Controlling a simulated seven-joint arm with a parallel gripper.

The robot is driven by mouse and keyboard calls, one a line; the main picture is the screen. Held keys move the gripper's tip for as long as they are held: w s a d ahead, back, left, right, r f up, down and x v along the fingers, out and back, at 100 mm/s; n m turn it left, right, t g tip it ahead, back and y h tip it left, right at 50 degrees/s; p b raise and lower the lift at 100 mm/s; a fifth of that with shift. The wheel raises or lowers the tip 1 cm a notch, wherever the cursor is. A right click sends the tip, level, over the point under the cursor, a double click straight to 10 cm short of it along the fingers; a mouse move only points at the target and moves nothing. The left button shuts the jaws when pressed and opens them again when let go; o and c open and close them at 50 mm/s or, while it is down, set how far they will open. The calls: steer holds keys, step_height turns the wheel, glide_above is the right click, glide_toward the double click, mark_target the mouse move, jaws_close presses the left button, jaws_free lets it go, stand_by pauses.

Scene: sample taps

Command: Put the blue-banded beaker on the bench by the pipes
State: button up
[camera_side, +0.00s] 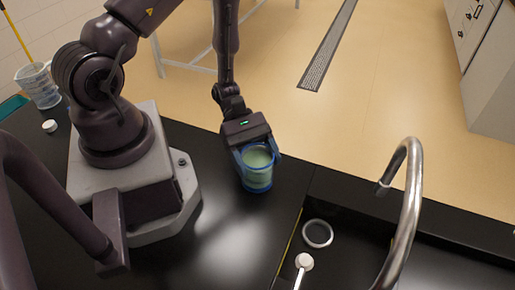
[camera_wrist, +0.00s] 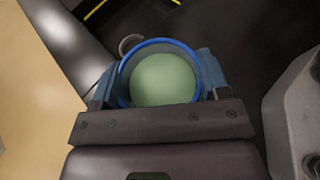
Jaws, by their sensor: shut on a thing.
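The blue-banded beaker (camera_side: 258,182) is clear with a blue rim and holds pale green liquid. It is upright between the fingers of my gripper (camera_side: 258,157), near the bench's far edge. In the wrist view the beaker (camera_wrist: 164,80) shows from above, with a finger of my gripper (camera_wrist: 160,84) on each side of it. My gripper is shut on it. Whether its base touches the black bench (camera_side: 225,230) or hangs just above is hard to tell. No pipes are clearly visible other than a curved metal tap (camera_side: 413,190) to the right.
A dark sink (camera_side: 350,250) lies right of the beaker, with a grey ring (camera_side: 317,233) and a white-headed object (camera_side: 304,261) in or by it. A clear jug (camera_side: 40,88) and small white cap (camera_side: 49,126) are far left. Bench in front of the beaker is bare.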

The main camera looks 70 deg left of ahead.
steer(key=shift+f, duration=0.4)
steer(key=shift+f, duration=0.1)
steer(key=o, duration=1)
steer(key=shift+o, duration=0.2)
